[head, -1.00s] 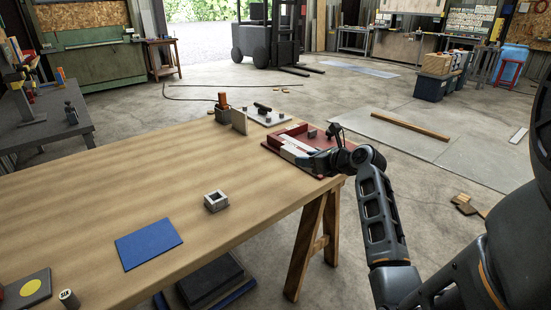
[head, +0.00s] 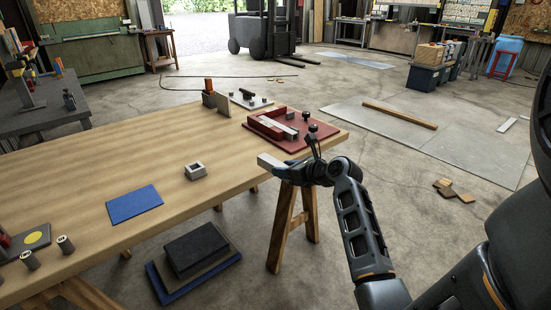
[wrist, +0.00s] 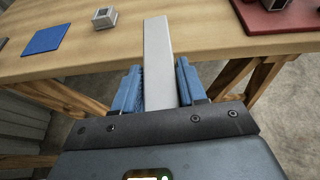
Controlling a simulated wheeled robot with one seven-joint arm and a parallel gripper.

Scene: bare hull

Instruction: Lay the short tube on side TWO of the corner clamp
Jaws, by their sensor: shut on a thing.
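My gripper (head: 293,172) is shut on a light grey, square-sided tube (wrist: 158,50). The tube also shows in the head view (head: 268,161), pointing left from the fingers. In the wrist view it sticks out between the two blue fingers (wrist: 160,88), its far end over the table. The red corner clamp (head: 258,127) sits on the table beyond my gripper. A light bar (head: 277,124) lies in it, with dark knobs beside it. Only a corner of the clamp (wrist: 283,24) shows in the wrist view. I cannot read any side markings.
The wooden table (head: 110,180) has its right edge near my gripper. A small grey square block (head: 195,171) and a blue mat (head: 134,204) lie on it. A grey plate with dark parts (head: 250,101) and an upright board (head: 223,104) stand behind the clamp.

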